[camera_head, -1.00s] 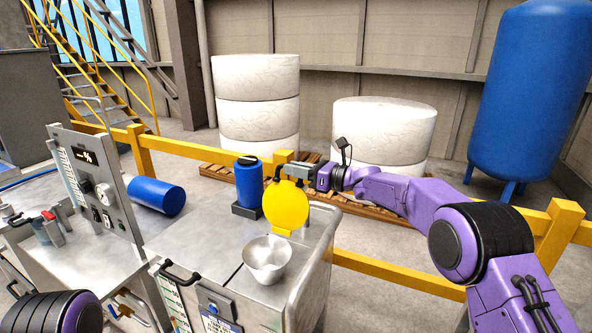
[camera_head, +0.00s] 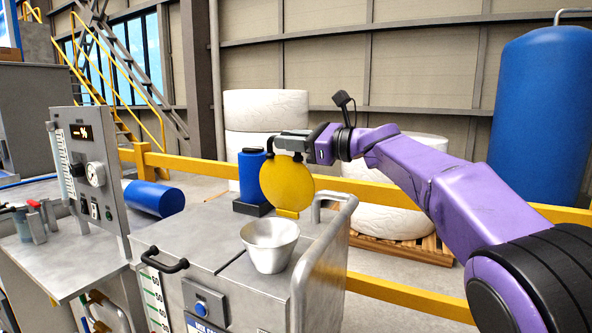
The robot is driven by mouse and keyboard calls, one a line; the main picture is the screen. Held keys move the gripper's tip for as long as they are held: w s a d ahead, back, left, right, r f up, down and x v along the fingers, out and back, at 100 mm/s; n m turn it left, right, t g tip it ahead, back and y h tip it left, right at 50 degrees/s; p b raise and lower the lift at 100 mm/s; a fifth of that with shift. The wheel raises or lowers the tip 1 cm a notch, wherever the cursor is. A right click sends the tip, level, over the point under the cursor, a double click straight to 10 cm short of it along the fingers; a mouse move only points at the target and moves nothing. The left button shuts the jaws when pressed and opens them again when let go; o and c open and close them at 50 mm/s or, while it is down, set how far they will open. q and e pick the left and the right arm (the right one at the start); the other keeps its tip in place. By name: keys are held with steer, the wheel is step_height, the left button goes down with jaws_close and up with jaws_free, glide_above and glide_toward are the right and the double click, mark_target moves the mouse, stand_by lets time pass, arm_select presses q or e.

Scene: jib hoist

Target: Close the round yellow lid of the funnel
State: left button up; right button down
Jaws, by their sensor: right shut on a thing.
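The funnel (camera_head: 270,252) is a silver cone set in the top of the grey metal cabinet (camera_head: 192,240). Its round yellow lid (camera_head: 287,186) stands open, nearly upright, behind the funnel, with its flat face towards me. A small yellow piece shows at the lid's lower edge, behind the funnel's rim. My right gripper (camera_head: 281,146) comes in from the right and is shut at the lid's top edge, on the dark handle there. The fingertips partly cover the handle. My left gripper is not in view.
A blue canister (camera_head: 251,176) stands close behind the lid on the left. A metal rail (camera_head: 318,240) runs along the cabinet's right edge. A control panel (camera_head: 92,175) and a lying blue cylinder (camera_head: 154,198) are at left. A yellow barrier (camera_head: 375,195) crosses behind.

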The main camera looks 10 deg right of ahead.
arm_select(q)
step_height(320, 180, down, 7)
steer(key=b, duration=0.5)
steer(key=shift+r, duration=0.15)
arm_select(e)
steer(key=shift+s+a+f+n, duration=0.2)
steer(key=shift+s+a+n, duration=0.3)
steer(key=shift+s, duration=0.2)
steer(key=shift+s+a+f+n, duration=0.15)
steer(key=shift+s+a+n, duration=0.25)
steer(key=shift+s+n, duration=0.25)
steer(key=c, duration=1.1)
jaws_free()
arm_select(q)
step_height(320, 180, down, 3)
steer(key=b, duration=0.3)
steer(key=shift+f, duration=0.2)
arm_select(e)
steer(key=v, duration=1)
steer(key=shift+s+d, duration=0.25)
